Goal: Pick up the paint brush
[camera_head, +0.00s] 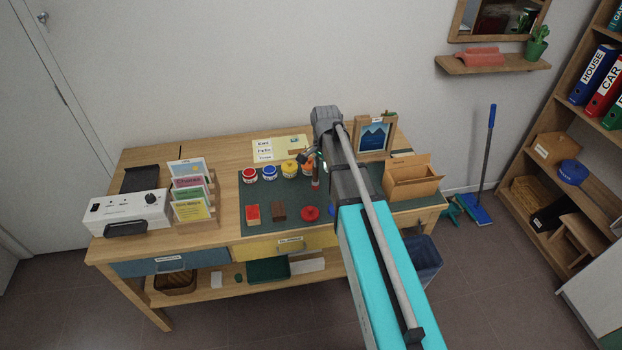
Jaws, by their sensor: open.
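A thin upright item with a dark reddish lower part (315,181), likely the paint brush, shows on the green mat (350,209) just right of the yellow paint pot. It is small and partly covered by my arm and gripper, so its full shape is unclear. My gripper (312,161) is open, close by the upper end of this item. I cannot tell whether they touch. My arm reaches across the desk from the lower right and hides part of the mat.
Red (249,175), blue (269,173) and yellow (289,168) paint pots stand left of my gripper. A red block (252,213), brown block (279,212) and red round item (310,213) lie in front. A picture frame (375,139) and cardboard box (411,182) stand to the right.

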